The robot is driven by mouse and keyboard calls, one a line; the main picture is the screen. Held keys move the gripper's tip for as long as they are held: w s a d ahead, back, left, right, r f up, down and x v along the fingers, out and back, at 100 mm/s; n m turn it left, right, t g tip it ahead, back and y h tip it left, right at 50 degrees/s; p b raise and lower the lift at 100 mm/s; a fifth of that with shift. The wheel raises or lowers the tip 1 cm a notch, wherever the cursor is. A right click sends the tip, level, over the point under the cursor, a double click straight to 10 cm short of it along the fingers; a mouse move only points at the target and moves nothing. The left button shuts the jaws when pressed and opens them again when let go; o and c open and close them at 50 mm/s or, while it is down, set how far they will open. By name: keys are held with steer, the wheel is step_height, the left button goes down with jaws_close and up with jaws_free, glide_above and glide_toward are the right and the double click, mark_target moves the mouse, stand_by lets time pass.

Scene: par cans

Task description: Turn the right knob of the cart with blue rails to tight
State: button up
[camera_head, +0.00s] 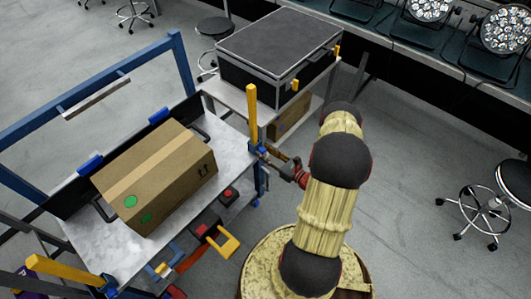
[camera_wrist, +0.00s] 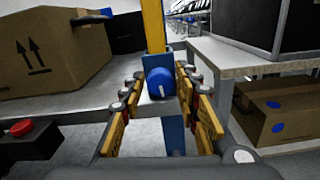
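The cart with blue rails (camera_head: 185,65) stands at the left in the head view, with a grey top. Its right knob (camera_wrist: 160,84) is blue and round with a white mark, on a blue bracket below a yellow post (camera_head: 252,115). My gripper (camera_wrist: 159,82) is open in the wrist view, one finger to each side of the knob, with small gaps showing. In the head view my gripper (camera_head: 288,170) reaches in from the right to the foot of the yellow post; its fingertips are hard to make out there.
A cardboard box (camera_head: 158,178) lies on the cart top. A red button (camera_wrist: 21,128) sits below the cart's edge. Behind stands another table (camera_head: 232,97) with a black case (camera_head: 282,50) on it and a box beneath. A stool (camera_head: 492,205) stands at the right on open floor.

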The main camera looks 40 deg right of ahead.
steer(key=shift+o, duration=1.1)
steer(key=s+d, duration=0.1)
steer(key=s, duration=1.1)
